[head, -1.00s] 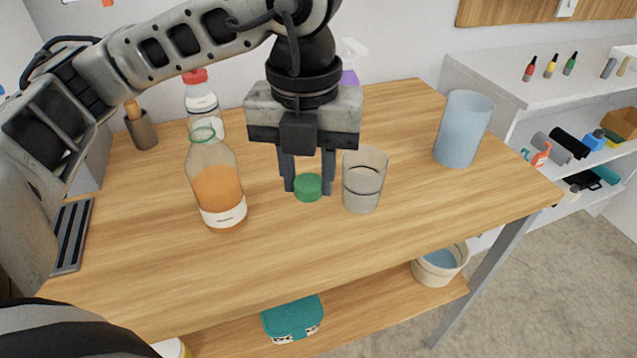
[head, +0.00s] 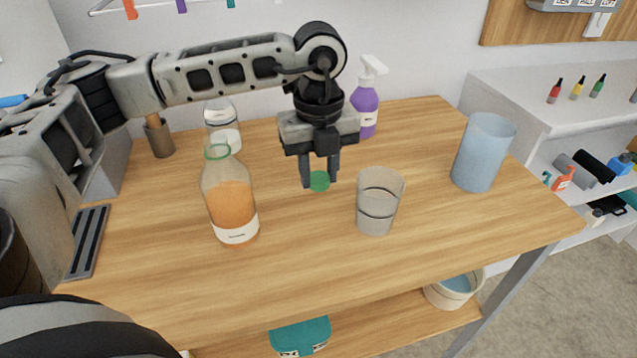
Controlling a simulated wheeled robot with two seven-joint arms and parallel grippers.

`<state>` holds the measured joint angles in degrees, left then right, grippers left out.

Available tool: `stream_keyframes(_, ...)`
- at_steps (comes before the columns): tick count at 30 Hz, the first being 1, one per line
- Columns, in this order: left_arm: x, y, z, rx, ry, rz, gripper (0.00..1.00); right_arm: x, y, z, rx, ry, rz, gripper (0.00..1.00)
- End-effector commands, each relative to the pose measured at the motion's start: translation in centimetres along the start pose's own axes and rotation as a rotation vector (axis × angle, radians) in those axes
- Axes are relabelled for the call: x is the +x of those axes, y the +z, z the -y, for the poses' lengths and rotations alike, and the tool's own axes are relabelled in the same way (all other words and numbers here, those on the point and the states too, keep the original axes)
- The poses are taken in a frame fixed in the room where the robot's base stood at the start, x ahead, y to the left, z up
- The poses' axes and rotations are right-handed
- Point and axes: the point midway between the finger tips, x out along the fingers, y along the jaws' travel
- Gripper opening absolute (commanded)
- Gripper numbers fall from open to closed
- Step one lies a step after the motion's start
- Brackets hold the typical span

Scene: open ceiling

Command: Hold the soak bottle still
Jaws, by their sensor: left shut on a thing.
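A clear bottle with orange liquid, a white label and a green ring at its open neck (head: 230,200) stands upright at the left of the table. I take it to be the soak bottle, though its label is too small to read. My left gripper (head: 319,180) is to the right of it and farther back, apart from it. Its fingers point down and are shut on a small green cap (head: 320,182). I cannot tell whether the cap touches the table. My right gripper is not in view.
On the wooden table (head: 300,270) stand a clear glass (head: 379,202), a blue tumbler (head: 483,153), a purple spray bottle (head: 366,105), a brown holder (head: 159,138) and a clear bottle (head: 222,125) partly behind my left arm. The table's front middle is clear.

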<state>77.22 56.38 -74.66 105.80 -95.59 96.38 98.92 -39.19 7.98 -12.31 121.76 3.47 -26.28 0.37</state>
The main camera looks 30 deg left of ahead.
Motion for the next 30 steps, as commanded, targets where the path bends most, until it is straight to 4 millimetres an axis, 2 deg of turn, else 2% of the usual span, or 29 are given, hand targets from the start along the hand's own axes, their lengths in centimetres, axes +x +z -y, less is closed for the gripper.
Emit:
stream_keyframes(9, 2.7, 1.8, 0.5, 0.001, 0.004, -0.002, 0.03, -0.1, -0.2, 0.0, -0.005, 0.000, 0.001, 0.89)
stream_keyframes(15, 5.1, 1.7, 0.5, 0.002, 0.001, -0.001, 0.03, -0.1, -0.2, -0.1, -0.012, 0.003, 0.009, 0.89)
stream_keyframes(26, 5.6, 1.7, 0.5, 0.001, 0.000, -0.001, 0.03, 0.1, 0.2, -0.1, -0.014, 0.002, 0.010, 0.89)
stream_keyframes(27, 5.7, 1.7, 0.5, 0.001, 0.000, -0.001, 0.33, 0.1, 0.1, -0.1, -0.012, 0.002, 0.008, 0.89)
stream_keyframes(29, 5.5, 1.7, 0.5, 0.001, 0.000, -0.001, 0.50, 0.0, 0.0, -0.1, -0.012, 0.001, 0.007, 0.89)
stream_keyframes(30, 5.5, 1.7, 0.5, 0.001, 0.000, -0.001, 0.52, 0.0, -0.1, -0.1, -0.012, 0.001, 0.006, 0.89)
